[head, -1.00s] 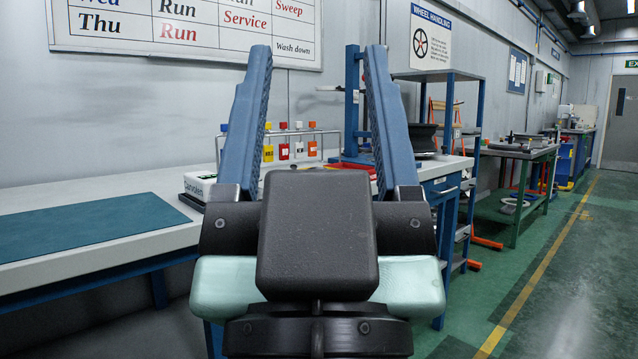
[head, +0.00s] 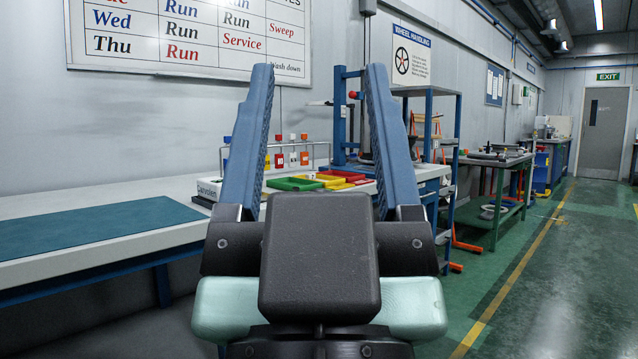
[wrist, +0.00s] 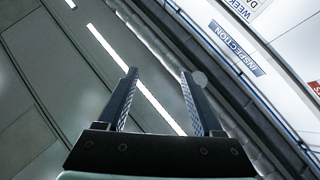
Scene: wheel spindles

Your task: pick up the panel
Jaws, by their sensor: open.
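My gripper (head: 319,70) stands upright in the middle of the head view, its two blue ridged fingers wide apart with nothing between them. In the wrist view my gripper (wrist: 159,73) is also open and empty, with wall and ceiling beyond it. I cannot pick out with certainty any object that is the panel. My gripper and its black housing hide part of the bench behind them.
A pale bench (head: 130,250) with a teal mat (head: 90,228) runs along the left wall. Colored trays (head: 295,184) and several small bottles (head: 292,156) stand farther back. A blue shelf rack (head: 457,150) and green workbench (head: 510,163) lie right. The green floor (head: 560,290) is clear at right.

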